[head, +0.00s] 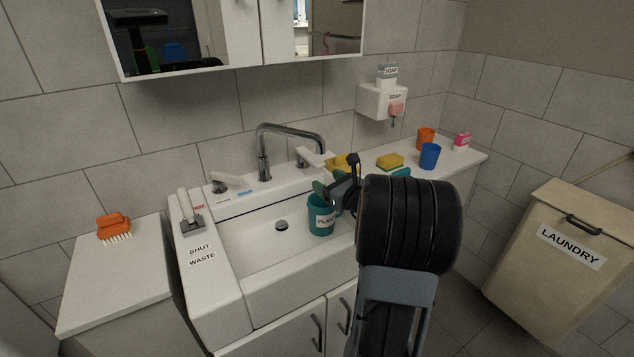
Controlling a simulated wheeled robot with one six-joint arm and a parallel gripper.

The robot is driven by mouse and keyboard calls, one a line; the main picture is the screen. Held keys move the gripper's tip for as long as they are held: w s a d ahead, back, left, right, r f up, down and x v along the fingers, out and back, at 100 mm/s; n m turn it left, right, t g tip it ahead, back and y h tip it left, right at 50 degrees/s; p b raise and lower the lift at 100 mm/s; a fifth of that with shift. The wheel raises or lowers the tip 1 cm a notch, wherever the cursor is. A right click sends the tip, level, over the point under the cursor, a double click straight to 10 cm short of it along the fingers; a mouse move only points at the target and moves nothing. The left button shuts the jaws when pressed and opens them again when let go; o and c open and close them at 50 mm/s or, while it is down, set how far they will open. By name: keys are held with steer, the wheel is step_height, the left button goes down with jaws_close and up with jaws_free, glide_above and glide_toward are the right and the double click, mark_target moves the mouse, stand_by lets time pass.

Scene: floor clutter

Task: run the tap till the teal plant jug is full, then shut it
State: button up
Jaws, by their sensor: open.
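The teal plant jug (321,228) stands upright in the white sink basin (258,236), towards its right side. Its label is partly hidden and reads "PLA". The chrome tap (289,128) arches over the back of the basin. I see no water running, and the level in the jug is hidden. A white lever (226,181) sits left of the spout by a blue label, and another white lever (313,157) sits right of it. My gripper (334,190) is open, just above the jug and below the right lever; whether it touches either I cannot tell.
Yellow sponges (390,161), an orange cup (425,138) and a blue cup (430,156) stand on the right counter. A grey-and-white lever (190,220) marked "SHUT WASTE" is at the basin's left. A laundry bin (560,270) is at right. A mirror cabinet (190,40) hangs above.

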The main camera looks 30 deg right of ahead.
mark_target(321, 167)
steer(key=d+f+m+h, duration=0.2)
steer(key=d+m, duration=0.1)
steer(key=d, duration=0.1)
steer(key=shift+t, duration=0.3)
steer(key=w, duration=1.3)
steer(key=shift+w+d, duration=0.1)
steer(key=shift+d, duration=0.3)
steer(key=shift+c, duration=0.3)
